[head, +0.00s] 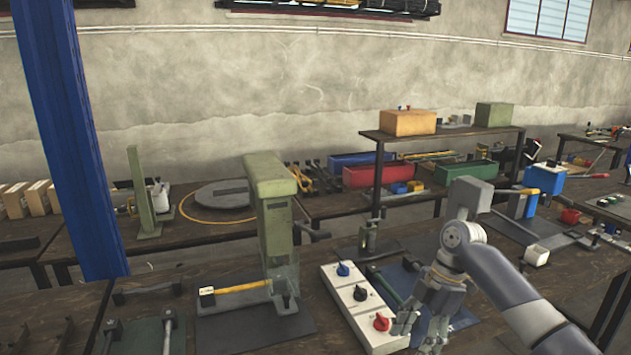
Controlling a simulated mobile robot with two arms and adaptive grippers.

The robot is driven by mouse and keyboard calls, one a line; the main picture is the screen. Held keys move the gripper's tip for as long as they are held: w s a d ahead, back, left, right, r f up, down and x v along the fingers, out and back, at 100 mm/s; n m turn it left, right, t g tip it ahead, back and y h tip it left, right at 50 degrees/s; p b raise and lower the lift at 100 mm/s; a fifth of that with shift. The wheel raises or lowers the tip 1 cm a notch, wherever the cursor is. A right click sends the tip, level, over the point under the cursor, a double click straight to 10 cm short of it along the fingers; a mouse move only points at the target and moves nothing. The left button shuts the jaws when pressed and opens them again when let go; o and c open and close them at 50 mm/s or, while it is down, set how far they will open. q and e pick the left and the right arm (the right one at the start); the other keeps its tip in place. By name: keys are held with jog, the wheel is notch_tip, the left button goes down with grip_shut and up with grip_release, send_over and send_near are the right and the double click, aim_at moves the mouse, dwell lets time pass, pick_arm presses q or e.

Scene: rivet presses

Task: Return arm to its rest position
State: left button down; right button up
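My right arm (510,290) comes in from the right edge and bends down at a raised elbow or wrist joint. My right gripper (420,328) points down beside the right edge of a white control panel, close to its red knob (381,322). Its fingers look spread, with nothing seen between them. I cannot tell whether a finger touches the panel. The white control panel (335,288) lies on the workbench and also has a black knob (360,293) and a blue knob (343,269). My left gripper is not in view.
A green press (272,215) stands left of the panel, with a yellow-handled tool (235,289) at its base. A blue post (68,140) rises at the left. Behind are a shelf (440,134) with boxes, a red bin (368,174) and a blue container (543,179) near my arm.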

jog(key=s+a+f+m+t, duration=0.1)
jog(key=s+a+f+m, duration=0.35)
jog(key=s+f, duration=0.4)
jog(key=s+a+f+m+t, duration=0.1)
jog(key=s+a+f+m, duration=0.3)
jog(key=s+f, duration=0.5)
jog(key=s+d+r+m+t+h, duration=0.1)
jog(key=s+d+m+t+h, duration=0.1)
jog(key=s+d+m, duration=0.35)
jog(key=s+d+r+m+t+h, duration=0.1)
jog(key=s+d+m+h, duration=0.15)
jog(key=s+m, duration=0.55)
jog(key=s+f+n, duration=0.3)
jog(key=f, duration=2.2)
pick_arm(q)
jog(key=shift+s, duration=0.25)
pick_arm(e)
jog(key=s+d+f+g, duration=0.1)
jog(key=s+d+f, duration=0.1)
jog(key=s+f, duration=0.7)
jog(key=s+d+f+g, duration=0.1)
jog(key=s+f, duration=0.7)
jog(key=f, duration=0.1)
jog(key=shift+s+d+y, duration=0.35)
jog(key=shift+s+d, duration=0.05)
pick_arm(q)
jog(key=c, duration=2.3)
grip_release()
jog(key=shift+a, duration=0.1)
